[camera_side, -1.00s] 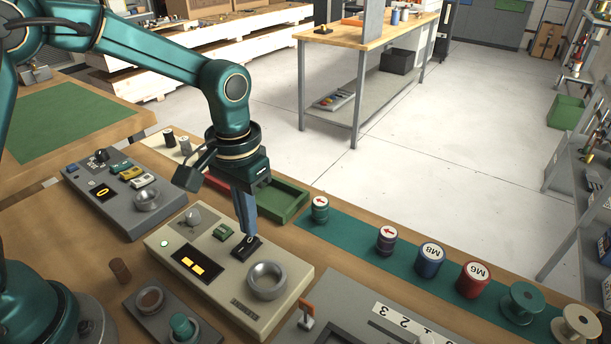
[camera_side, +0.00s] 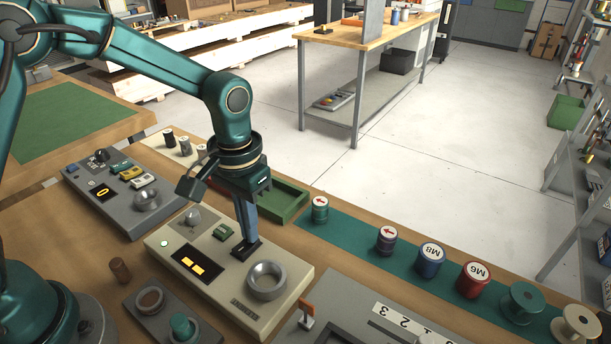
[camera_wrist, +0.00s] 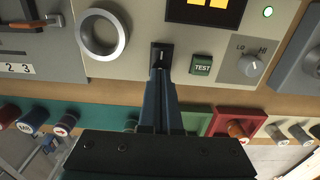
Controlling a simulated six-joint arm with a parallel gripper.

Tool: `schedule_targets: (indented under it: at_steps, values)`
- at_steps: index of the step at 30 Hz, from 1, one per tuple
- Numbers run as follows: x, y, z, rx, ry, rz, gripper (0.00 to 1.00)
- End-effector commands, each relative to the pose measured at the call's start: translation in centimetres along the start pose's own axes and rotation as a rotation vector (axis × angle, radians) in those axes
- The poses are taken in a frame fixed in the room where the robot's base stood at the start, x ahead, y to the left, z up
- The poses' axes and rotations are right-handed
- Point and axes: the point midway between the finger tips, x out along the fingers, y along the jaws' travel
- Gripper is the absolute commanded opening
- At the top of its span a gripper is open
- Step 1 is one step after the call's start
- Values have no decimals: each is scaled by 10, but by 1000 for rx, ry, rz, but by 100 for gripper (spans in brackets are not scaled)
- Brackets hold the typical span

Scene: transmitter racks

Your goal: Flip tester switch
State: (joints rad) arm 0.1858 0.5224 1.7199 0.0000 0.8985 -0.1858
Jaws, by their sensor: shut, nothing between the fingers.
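The cream tester (camera_side: 228,272) sits on the wooden bench in the side view. It has a lit two-segment amber display (camera_side: 196,265), a green TEST button (camera_wrist: 202,66), a LO/HI knob (camera_wrist: 251,66), a lit green lamp (camera_wrist: 268,11) and a metal ring socket (camera_side: 267,281). The tester switch (camera_wrist: 162,50) is a small lever on a black plate between socket and TEST button. My gripper (camera_side: 249,240) is shut and empty, pointing down with its fingertips at the switch plate. In the wrist view the fingertips (camera_wrist: 160,74) overlap the plate's lower part; contact is unclear.
A grey device (camera_side: 125,190) stands left of the tester. A green tray (camera_side: 284,203) lies behind it. Several spools and jars stand on a green strip (camera_side: 345,236) to the right. A grey panel with an orange-tipped lever (camera_side: 306,312) is at the front.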

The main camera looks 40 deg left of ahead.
Motion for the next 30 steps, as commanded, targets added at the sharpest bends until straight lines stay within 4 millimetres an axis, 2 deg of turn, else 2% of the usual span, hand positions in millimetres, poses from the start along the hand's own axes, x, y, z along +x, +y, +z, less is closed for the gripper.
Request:
schedule_targets:
  at_steps: [8,30]
  values:
    - [-2,0,0,0,1,0,0]
    - [-58,0,-1,0,2,0,0]
